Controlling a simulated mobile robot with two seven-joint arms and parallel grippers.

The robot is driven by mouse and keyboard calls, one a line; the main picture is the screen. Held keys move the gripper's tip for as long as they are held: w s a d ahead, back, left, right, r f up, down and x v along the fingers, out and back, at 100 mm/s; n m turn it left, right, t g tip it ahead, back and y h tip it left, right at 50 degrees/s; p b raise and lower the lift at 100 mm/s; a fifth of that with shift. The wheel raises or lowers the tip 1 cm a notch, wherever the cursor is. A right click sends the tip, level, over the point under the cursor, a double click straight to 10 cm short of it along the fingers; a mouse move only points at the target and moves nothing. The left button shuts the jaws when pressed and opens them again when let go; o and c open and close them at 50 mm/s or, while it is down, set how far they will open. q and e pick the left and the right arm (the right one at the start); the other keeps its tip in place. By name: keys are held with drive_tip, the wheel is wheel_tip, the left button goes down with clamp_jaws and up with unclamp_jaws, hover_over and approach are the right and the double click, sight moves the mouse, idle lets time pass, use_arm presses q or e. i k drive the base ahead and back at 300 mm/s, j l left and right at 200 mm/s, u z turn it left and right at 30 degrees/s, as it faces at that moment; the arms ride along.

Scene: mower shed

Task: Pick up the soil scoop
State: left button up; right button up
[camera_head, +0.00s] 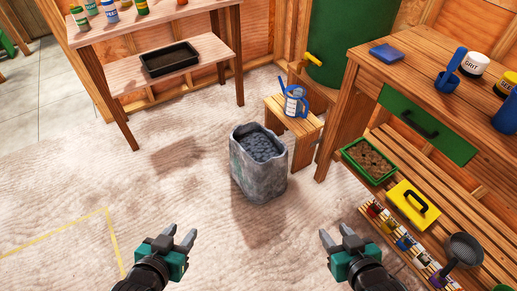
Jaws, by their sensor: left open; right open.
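A blue scoop (447,82) with an upright handle rests on the wooden workbench (402,72) at the upper right. A dark, round-headed tool with a handle (462,249) lies over the lower slatted shelf at the lower right; I cannot tell whether it is a scoop or a sieve. Which of the two is the soil scoop is not clear. My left gripper (180,231) is open and empty above the floor at the lower left. My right gripper (334,230) is open and empty, left of the slatted shelf and well apart from both tools.
A grey sack (258,182) of dark lumps stands on the floor in the middle. Behind it, a small stool (299,125) holds a blue-and-white jug. The slatted shelf (437,178) carries a green soil tray (367,161) and a yellow box (413,204). The floor at left is clear.

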sight(447, 82)
drive_tip(key=z, duration=1.3)
